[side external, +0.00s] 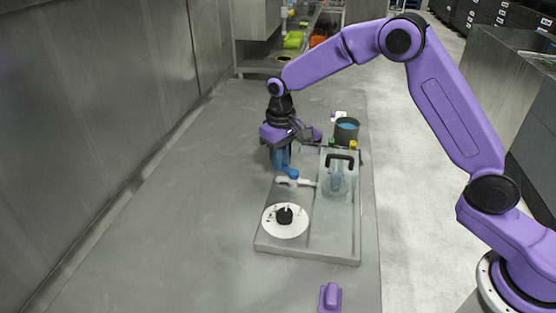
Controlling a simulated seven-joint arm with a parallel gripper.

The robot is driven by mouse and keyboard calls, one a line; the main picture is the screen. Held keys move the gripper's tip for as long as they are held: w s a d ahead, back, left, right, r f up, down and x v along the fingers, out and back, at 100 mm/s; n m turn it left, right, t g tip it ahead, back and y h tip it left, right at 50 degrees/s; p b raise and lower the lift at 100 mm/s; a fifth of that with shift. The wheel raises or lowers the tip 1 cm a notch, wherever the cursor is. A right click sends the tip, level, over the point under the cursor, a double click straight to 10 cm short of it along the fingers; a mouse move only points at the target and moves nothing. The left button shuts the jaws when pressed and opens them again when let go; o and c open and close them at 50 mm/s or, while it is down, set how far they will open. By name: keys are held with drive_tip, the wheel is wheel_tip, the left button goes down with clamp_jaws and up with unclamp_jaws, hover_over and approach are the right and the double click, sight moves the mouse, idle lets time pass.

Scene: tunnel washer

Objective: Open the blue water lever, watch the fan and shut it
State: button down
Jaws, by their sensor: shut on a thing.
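The blue water lever (291,173) is on a pale pipe fitting at the left side of the washer's grey tray (309,251). My gripper (283,164) points down from above and is shut on the lever; the exact contact is small and partly hidden. A clear box (346,199) with a black handle stands on the tray to the right of the lever. A bluish shape shows inside it, and I cannot tell for sure whether it is the fan. A white disc (272,226) with a black knob (285,215) lies in front of the lever.
A dark cup with blue contents (347,126) stands behind the clear box, near small yellow and green caps. A purple block (330,297) lies at the front edge. The grey table (170,210) is clear to the left, up to a metal wall.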

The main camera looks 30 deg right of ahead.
drive_tip(key=d+m, duration=0.1)
drive_tip(key=m, duration=0.1)
drive_tip(key=d+m, duration=0.1)
drive_tip(key=m, duration=0.2)
drive_tip(key=shift+d+m, duration=0.15)
drive_tip(key=shift+m, duration=0.15)
drive_tip(key=m, duration=0.2)
drive_tip(key=d+m, duration=0.1)
drive_tip(key=m, duration=0.1)
drive_tip(key=s+d+m, duration=0.1)
drive_tip(key=shift+m, duration=0.4)
drive_tip(key=shift+s, duration=0.1)
drive_tip(key=c, duration=1)
unclamp_jaws()
wheel_tip(320, 180, up, 18)
drive_tip(key=shift+f, duration=0.25)
